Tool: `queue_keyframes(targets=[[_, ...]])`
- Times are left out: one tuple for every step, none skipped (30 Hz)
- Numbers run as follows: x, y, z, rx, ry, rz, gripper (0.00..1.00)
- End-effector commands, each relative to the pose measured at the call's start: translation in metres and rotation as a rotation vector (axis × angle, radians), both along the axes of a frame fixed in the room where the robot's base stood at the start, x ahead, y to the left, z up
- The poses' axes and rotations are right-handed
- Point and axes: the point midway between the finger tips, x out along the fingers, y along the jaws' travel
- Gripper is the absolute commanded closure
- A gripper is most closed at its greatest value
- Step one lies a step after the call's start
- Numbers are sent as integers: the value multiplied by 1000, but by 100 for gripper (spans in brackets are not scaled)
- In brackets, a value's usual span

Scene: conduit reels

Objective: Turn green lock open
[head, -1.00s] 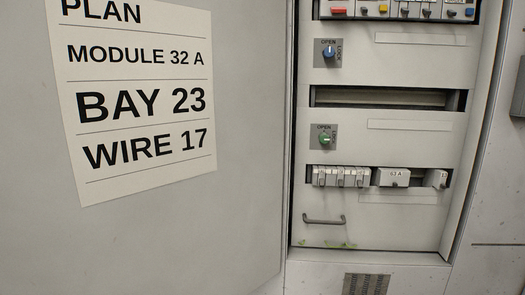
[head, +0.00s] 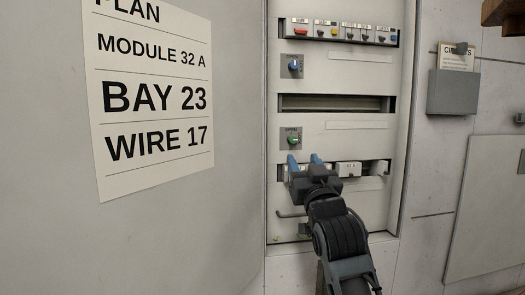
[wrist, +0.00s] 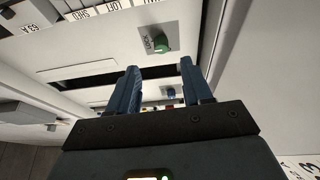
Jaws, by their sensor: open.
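The green lock (head: 293,141) is a round knob on a small grey plate marked OPEN, in the lower part of the cabinet panel. It also shows upside down in the wrist view (wrist: 161,45), beside the word LOCK. Its exact turn angle is too small to read. My gripper (head: 304,159) is open and empty, its two blue fingers pointing up just below the lock. In the wrist view the fingers (wrist: 158,66) stand apart, with the green knob beyond their tips and roughly between them. They do not appear to touch it.
A blue lock (head: 294,66) sits higher on the panel, above an empty dark slot (head: 335,104). Breaker modules (head: 348,168) line the row behind my gripper. A handle (head: 291,213) is below. The open door with a plan sheet (head: 150,90) fills the left.

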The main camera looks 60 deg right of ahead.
Motion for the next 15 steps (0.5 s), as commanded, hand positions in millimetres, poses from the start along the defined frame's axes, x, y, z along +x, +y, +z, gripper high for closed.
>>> queue_keyframes(targets=[[-1, -4, 3, -1, -5, -7, 50], [-1, -6, 5, -1, -6, -10, 50], [0, -8, 7, 0, -8, -12, 50], [1, -10, 8, 0, -8, -13, 50], [3, -12, 10, 0, -8, -13, 50], [6, -15, 12, 0, -8, -12, 50], [9, -18, 14, 0, -8, -12, 50], [11, -21, 16, -1, -8, -11, 50], [15, -25, 19, -1, -8, -11, 50], [18, -29, 20, 0, -7, -11, 50], [21, -33, 22, 0, -7, -11, 50], [24, -37, 24, 1, -7, -12, 50], [27, -40, 26, 0, -8, -12, 50], [29, -43, 28, -1, -7, -11, 50], [32, -47, 29, -1, -6, -10, 50]])
